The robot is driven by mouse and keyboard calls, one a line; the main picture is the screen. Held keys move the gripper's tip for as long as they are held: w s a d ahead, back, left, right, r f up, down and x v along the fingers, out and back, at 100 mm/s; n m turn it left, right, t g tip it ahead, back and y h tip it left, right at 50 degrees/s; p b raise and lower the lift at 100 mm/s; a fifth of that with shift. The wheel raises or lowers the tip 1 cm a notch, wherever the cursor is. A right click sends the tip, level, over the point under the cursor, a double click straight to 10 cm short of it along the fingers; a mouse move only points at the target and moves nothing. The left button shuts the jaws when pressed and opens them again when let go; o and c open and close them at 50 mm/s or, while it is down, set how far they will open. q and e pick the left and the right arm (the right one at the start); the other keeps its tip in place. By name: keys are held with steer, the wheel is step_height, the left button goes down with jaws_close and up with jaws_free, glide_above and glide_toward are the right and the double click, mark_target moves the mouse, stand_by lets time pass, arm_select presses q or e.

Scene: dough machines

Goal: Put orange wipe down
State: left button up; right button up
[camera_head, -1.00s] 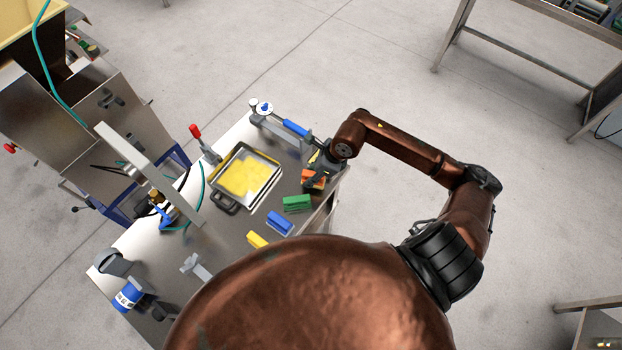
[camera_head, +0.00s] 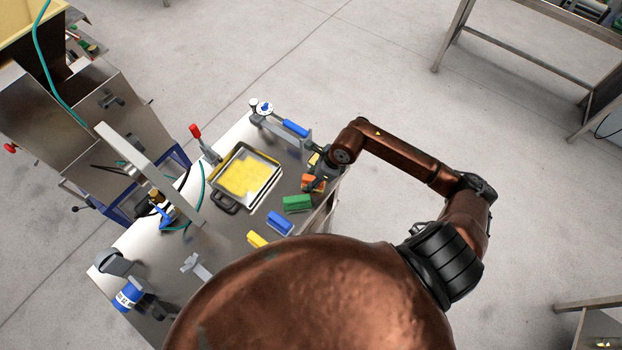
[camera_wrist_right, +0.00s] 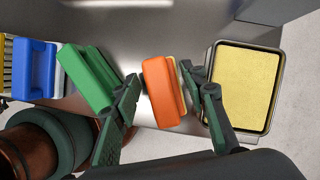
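The orange wipe (camera_wrist_right: 160,92) stands between the two fingers of my right gripper (camera_wrist_right: 160,80) in the right wrist view. The fingers are spread, with a narrow gap to the wipe on the left; I cannot tell whether the right finger touches it. In the head view the orange wipe (camera_head: 309,181) is partly hidden under my right gripper (camera_head: 316,178), at the right edge of the steel table (camera_head: 230,262), beyond the green wipe. My left gripper is not in view.
The green wipe (camera_head: 297,203), blue wipe (camera_head: 280,222) and yellow wipe (camera_head: 257,240) lie in a row near the orange one. A tray with yellow content (camera_head: 246,178) is to the left. A blue-handled tool (camera_head: 294,128) stands at the table's back edge.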

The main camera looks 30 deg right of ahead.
mark_target(324, 186)
steer(key=v, duration=1.2)
